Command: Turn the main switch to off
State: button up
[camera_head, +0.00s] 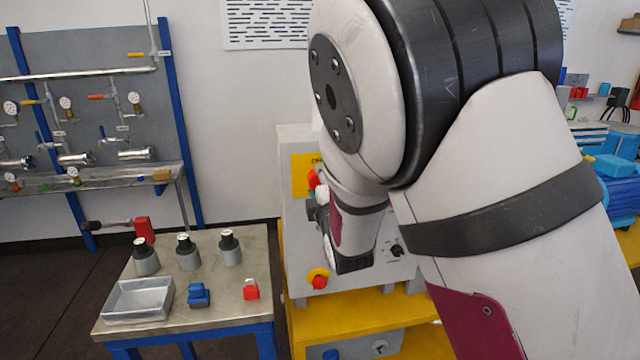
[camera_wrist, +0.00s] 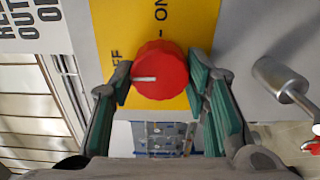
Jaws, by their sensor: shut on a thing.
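The main switch is a red round knob (camera_wrist: 160,70) on a yellow plate (camera_wrist: 190,25) in the wrist view. Its white line points left, toward the side of the partly hidden OFF label; the ON label is above the knob. My gripper (camera_wrist: 158,85) has its green-padded fingers on either side of the knob and is shut on it. In the head view the knob (camera_head: 313,179) shows at the left of my arm, on the yellow plate (camera_head: 300,170) of a grey cabinet (camera_head: 291,215). My arm hides much of the cabinet front.
A red button on a yellow ring (camera_head: 319,281) and a black selector (camera_head: 396,250) sit lower on the cabinet. A metal handle (camera_wrist: 280,78) protrudes right of the knob in the wrist view. A table (camera_head: 225,290) with vessels and a tray (camera_head: 138,300) stands left.

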jog(key=shift+a, duration=0.1)
jog(key=o, duration=1.2)
jog(key=shift+c, duration=0.2)
jog(key=shift+s, duration=0.1)
jog(key=v, duration=1.2)
